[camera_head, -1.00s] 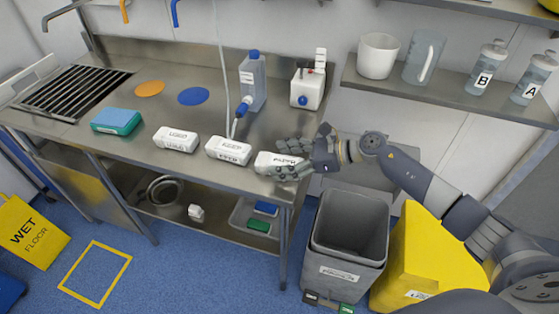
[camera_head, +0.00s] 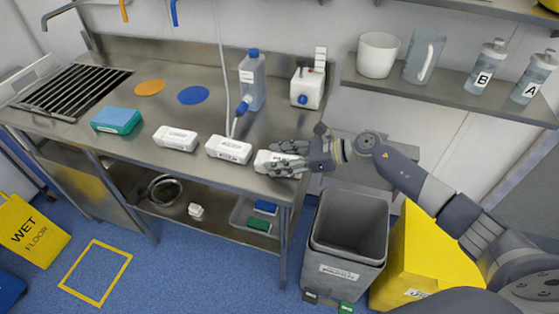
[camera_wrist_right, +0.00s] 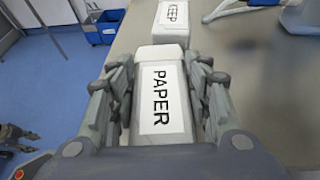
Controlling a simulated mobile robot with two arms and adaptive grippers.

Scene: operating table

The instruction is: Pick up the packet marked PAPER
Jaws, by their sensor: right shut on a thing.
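The white packet marked PAPER (camera_wrist_right: 161,98) lies between the fingers of my right gripper (camera_wrist_right: 160,95) in the right wrist view, with its label facing up. In the head view the packet (camera_head: 266,161) is at the right front end of the steel worktop (camera_head: 150,103), its right part hidden by my right gripper (camera_head: 288,158). My right gripper is shut on it from the right. I cannot tell whether the packet is lifted off the worktop.
Two similar white packets (camera_head: 229,149) (camera_head: 176,138) lie to the left; the nearest reads KEEP in the right wrist view (camera_wrist_right: 172,18). A blue-capped bottle (camera_head: 252,80) and a white dispenser (camera_head: 308,88) stand behind. A grey bin (camera_head: 346,262) stands below right.

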